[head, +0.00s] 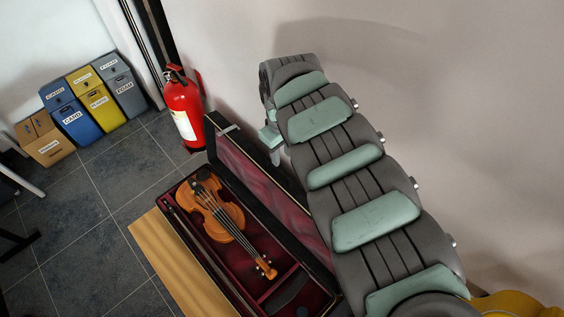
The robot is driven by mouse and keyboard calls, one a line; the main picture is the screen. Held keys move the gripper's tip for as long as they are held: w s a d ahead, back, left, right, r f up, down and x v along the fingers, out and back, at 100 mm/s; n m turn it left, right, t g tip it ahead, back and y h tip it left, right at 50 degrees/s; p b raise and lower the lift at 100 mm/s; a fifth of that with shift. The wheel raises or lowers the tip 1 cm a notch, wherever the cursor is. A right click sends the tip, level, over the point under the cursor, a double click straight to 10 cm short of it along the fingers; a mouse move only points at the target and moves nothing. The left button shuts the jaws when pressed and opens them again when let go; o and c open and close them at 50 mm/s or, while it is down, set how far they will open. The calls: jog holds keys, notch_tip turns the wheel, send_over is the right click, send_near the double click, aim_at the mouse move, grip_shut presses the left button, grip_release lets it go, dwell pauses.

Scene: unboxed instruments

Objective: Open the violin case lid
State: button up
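The violin case (172,202) lies on a wooden surface with its dark red inside showing. Its lid (262,172) stands raised along the right side, red lining facing the case. A brown violin (222,212) lies in the case, scroll toward the front. My gripper (274,157) is at the far end of my arm, beyond the lid's upper edge near its far part. I cannot tell whether it touches the lid or whether its fingers are open. My arm hides the near right part of the lid.
The wooden bench top (168,258) shows left of the case. A red fire extinguisher (184,112) stands just behind the case. Blue, yellow and grey bins (72,115) and a cardboard box (45,140) stand at the back left. The wall is close on the right.

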aim_at(282, 171)
notch_tip(282, 171, down, 6)
jog(key=shift+a+f+p, duration=0.1)
jog(key=shift+p, duration=0.4)
jog(key=shift+w+f, duration=0.1)
jog(key=shift+f, duration=0.85)
jog(key=shift+c, duration=0.3)
grip_shut()
